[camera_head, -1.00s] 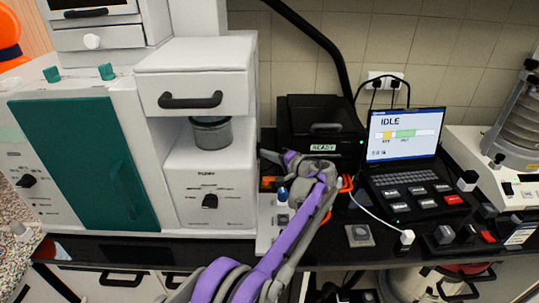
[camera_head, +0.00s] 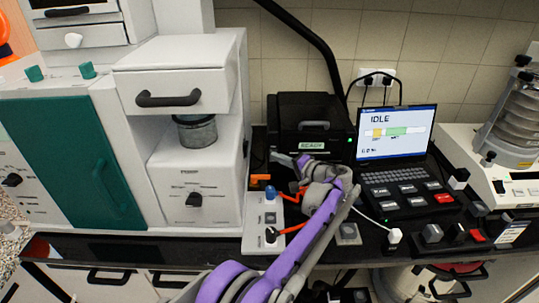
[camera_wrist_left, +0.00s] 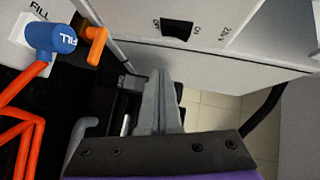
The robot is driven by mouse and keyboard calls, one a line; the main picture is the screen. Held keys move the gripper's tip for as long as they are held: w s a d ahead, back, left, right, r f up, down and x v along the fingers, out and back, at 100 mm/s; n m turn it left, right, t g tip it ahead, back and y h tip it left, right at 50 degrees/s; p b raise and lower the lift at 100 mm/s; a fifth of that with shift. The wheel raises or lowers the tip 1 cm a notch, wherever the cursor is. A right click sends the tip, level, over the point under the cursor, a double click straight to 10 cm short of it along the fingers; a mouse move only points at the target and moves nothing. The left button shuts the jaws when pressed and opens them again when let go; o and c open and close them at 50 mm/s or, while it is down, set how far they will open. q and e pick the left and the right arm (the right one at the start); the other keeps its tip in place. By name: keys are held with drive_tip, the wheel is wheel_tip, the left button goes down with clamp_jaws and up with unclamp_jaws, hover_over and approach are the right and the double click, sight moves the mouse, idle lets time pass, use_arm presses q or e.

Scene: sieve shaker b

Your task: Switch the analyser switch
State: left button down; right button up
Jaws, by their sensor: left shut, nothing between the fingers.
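A black rocker switch (camera_wrist_left: 177,30) with ON and OFF lettering sits on a white side panel (camera_wrist_left: 235,62) in the left wrist view. In the head view I see no such switch; the panel appears to be the right side of the white analyser cabinet (camera_head: 178,170), turned away. My left gripper (camera_head: 276,157) is beside the cabinet's right side, apart from it. In the left wrist view its closed grey fingers (camera_wrist_left: 159,76) point toward the panel below the switch, with nothing between them. Which way the rocker is tilted I cannot tell. My right gripper is not in view.
A white block with a blue FILL handle (camera_wrist_left: 50,40) and orange tubing (camera_wrist_left: 25,82) is close to the left gripper. A black READY box (camera_head: 295,112) stands behind the arm. A laptop (camera_head: 397,135) showing IDLE stands right of it.

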use_arm(q)
drive_tip(key=v, duration=0.5)
drive_tip(key=shift+s+a+f, duration=0.1)
drive_tip(key=shift+s+f, duration=0.05)
drive_tip(key=shift+f, duration=0.1)
